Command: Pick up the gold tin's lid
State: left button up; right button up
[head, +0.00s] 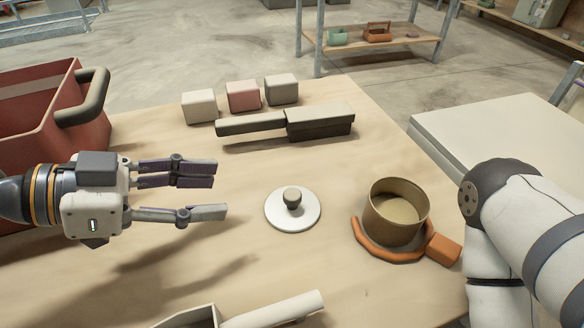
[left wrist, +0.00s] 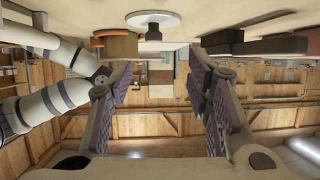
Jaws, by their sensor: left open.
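The lid (head: 292,220), a white disc with a dark olive knob (head: 292,197), lies flat on the table. In the left wrist view, where the scene appears upside down, the lid (left wrist: 153,18) is at the top with its knob between the finger directions. The open gold tin (head: 380,222) stands to its right, on an orange ring-shaped holder with a block handle (head: 443,250). My left gripper (head: 220,190) is open and empty, left of the lid and apart from it, with fingers pointing right toward it. My right gripper is out of view.
A dark handled tool (head: 320,123) lies behind the lid, with white, pink and grey blocks (head: 243,96) beyond. A red crate (head: 60,115) stands at left. A pale handled object (head: 275,311) is at the front edge. My right arm is at right. Table around the lid is clear.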

pick_arm(q)
send_near(289, 195)
jog(key=x, duration=0.3)
jog(key=shift+w+d+f, duration=0.1)
jog(key=shift+d, duration=0.05)
jog(key=x, duration=0.6)
grip_shut()
